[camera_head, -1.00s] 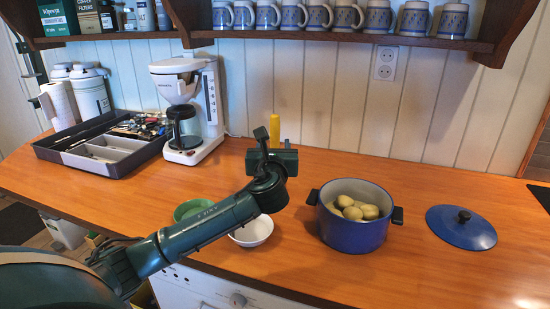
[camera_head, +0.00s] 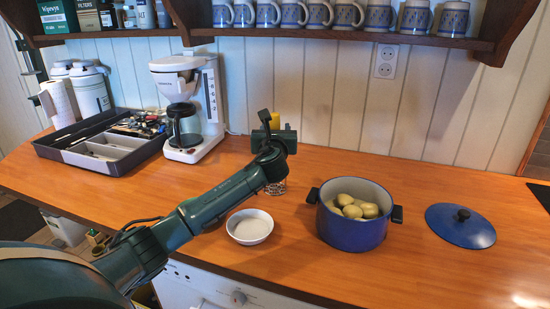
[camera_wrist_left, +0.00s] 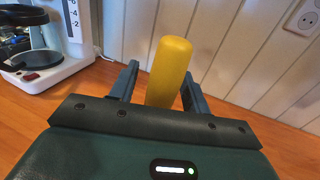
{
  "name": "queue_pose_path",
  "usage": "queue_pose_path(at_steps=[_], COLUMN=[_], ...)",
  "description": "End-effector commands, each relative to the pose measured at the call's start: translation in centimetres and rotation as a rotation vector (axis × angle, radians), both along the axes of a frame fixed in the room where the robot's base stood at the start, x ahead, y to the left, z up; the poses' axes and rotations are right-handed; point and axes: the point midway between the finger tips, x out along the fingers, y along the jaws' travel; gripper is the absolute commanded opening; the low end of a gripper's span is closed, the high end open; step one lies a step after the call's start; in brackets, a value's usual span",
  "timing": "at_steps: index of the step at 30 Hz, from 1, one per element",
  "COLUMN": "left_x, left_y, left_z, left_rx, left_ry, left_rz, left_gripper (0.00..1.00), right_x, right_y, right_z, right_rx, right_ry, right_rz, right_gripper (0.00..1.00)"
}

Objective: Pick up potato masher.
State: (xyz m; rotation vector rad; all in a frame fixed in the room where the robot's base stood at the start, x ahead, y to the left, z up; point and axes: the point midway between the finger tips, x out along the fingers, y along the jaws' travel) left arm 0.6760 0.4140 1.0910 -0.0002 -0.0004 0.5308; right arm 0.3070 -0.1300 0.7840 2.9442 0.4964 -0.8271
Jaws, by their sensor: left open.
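A yellow upright handle (camera_wrist_left: 170,72), which looks like that of the potato masher, stands between the two fingers of my left gripper (camera_wrist_left: 158,88) in the left wrist view. The fingers are open, with one on each side of the handle and visible gaps beside it. In the head view only the top of the yellow handle (camera_head: 275,120) shows behind my left gripper (camera_head: 270,130). A small patterned object (camera_head: 277,187) shows below the gripper; I cannot tell whether it is the masher's lower part or a holder. My right gripper is out of view.
A blue pot (camera_head: 350,235) with potatoes stands to the right, with its lid (camera_head: 460,226) beyond it. A white bowl (camera_head: 250,227) is near the front edge. A coffee maker (camera_head: 188,105) and utensil tray (camera_head: 65,153) are at left. A mug shelf (camera_head: 330,37) hangs above.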

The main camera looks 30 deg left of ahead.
Motion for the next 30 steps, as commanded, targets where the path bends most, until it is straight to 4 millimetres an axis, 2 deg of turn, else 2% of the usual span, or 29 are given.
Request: queue_pose_path(at_steps=[2, 17, 26, 30], left_x=[0.0, 0.0, 0.0, 0.0], left_y=[0.0, 0.0, 0.0, 0.0], left_z=[0.0, 0.0, 0.1, 1.5], left_rx=[0.0, 0.0, 0.001, 0.0], left_ry=[0.0, 0.0, -0.001, -0.004], left_rz=[0.0, 0.001, 0.001, 0.001], left_gripper=[0.42, 0.01, 0.0, 0.0], right_x=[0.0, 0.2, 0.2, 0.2], right_y=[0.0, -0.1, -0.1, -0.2], right_z=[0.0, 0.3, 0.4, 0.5], right_rx=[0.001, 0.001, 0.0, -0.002], right_ry=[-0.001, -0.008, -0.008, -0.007], right_rz=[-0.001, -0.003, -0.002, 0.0], right_gripper=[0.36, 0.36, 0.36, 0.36])
